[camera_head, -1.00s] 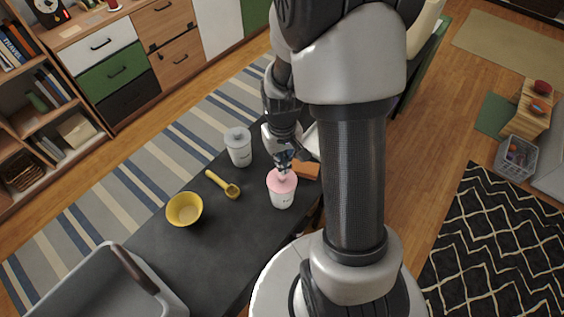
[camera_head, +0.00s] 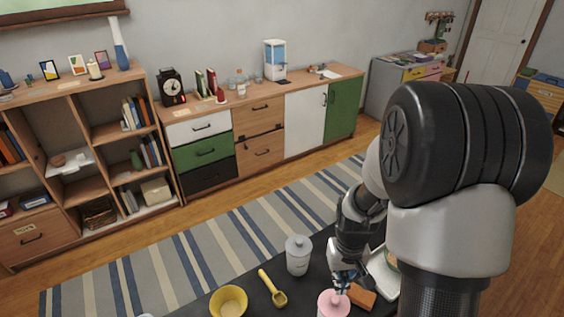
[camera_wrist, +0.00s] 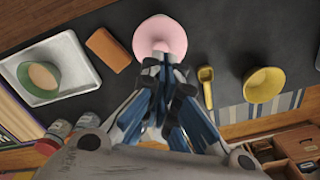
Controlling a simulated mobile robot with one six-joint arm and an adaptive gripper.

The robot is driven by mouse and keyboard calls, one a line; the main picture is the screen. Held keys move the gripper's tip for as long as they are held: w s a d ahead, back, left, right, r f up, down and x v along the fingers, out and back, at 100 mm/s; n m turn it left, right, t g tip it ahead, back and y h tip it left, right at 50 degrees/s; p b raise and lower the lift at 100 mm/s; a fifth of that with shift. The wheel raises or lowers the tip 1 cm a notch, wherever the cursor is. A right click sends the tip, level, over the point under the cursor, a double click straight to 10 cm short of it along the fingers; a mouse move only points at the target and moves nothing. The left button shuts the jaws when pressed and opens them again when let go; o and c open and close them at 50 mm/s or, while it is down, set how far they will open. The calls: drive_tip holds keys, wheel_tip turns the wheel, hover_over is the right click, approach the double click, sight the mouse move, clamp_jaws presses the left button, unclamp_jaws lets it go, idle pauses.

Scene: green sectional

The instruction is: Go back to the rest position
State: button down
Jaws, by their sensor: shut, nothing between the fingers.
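My gripper (camera_head: 343,281) is shut and empty, with its fingertips close to the pink-lidded canister (camera_head: 333,304) on the dark table. In the wrist view the gripper (camera_wrist: 164,62) points at the pink lid (camera_wrist: 160,38), and its tips overlap the lid's lower edge. I cannot tell whether the tips touch it. My arm covers the right part of the head view and hides part of the table.
The dark table (camera_wrist: 224,58) also bears a grey-lidded canister (camera_head: 298,256), a yellow scoop (camera_head: 272,288), a yellow bowl (camera_head: 229,302), an orange-brown block (camera_wrist: 108,50) and a white tray (camera_wrist: 81,78) holding a green bowl (camera_wrist: 38,84). Cabinets (camera_head: 262,135) and shelves stand behind a striped rug.

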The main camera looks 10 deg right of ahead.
drive_tip(key=s+a+r+t, duration=0.1)
drive_tip(key=s+a+r, duration=0.2)
drive_tip(key=r, duration=0.4)
drive_tip(key=s+a+r+n+t, duration=0.1)
drive_tip(key=s+a+r+t, duration=0.1)
drive_tip(key=s+a+r, duration=0.2)
drive_tip(key=s+a+r+n+t, duration=0.1)
drive_tip(key=s+a+r, duration=0.2)
drive_tip(key=s+r, duration=0.3)
wheel_tip(320, 180, up, 5)
drive_tip(key=shift+s+a+r+t+b, duration=0.2)
drive_tip(key=shift+s+a+t+b, duration=0.05)
drive_tip(key=shift+a+t+b, duration=0.1)
